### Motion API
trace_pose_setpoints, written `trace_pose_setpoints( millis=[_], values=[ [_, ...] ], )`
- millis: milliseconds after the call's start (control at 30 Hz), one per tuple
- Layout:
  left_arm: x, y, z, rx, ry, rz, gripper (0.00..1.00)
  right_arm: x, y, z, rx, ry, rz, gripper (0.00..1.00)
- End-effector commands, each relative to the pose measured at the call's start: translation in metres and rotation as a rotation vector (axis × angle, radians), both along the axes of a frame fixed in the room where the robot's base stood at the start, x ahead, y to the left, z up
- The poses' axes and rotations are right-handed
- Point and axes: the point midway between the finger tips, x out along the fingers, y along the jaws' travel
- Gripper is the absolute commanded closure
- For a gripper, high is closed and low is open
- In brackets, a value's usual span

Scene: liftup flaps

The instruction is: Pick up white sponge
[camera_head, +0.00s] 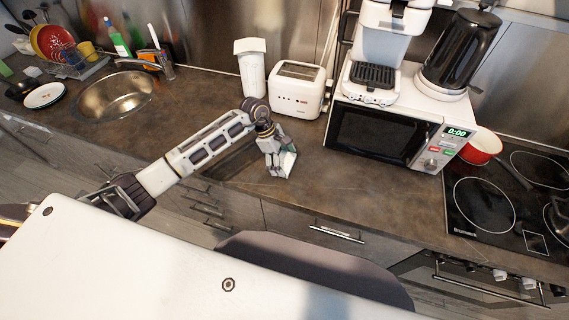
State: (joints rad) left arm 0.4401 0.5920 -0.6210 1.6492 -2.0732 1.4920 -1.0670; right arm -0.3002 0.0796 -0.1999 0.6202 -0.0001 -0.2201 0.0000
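My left arm reaches in from the left, and my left gripper (276,166) points down at the counter in front of the toaster. A small white block with a greenish face, seemingly the sponge (289,161), is right at its fingertips, on their right side. The fingers partly cover the block. I cannot tell whether they are closed on it or only beside it, or whether it touches the counter. My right gripper is out of view.
A white toaster (298,90) stands just behind the gripper, with a microwave (375,134) to its right. A sink (115,95) is at the left; a red pot (481,147) and hob (487,205) are at the right. The brown counter (345,185) is clear before the microwave.

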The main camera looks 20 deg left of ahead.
Motion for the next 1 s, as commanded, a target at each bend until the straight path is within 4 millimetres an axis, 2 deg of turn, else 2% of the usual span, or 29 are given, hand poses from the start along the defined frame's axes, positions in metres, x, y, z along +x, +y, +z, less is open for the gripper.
trace_pose_setpoints(
  millis=[267, 467, 667, 1000],
  values=[
    [0.000, 0.000, 0.000, 0.000, 0.000, 0.000, 0.24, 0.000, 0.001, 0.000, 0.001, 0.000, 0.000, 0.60],
    [0.001, 0.000, 0.008, 0.000, -0.003, 0.000, 0.24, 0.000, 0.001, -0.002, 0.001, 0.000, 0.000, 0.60],
    [0.001, 0.001, 0.029, 0.001, -0.005, 0.000, 0.24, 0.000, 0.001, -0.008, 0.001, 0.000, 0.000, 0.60],
    [0.001, 0.000, 0.078, 0.001, -0.004, -0.001, 0.24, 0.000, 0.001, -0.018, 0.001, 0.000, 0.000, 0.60]
  ],
)
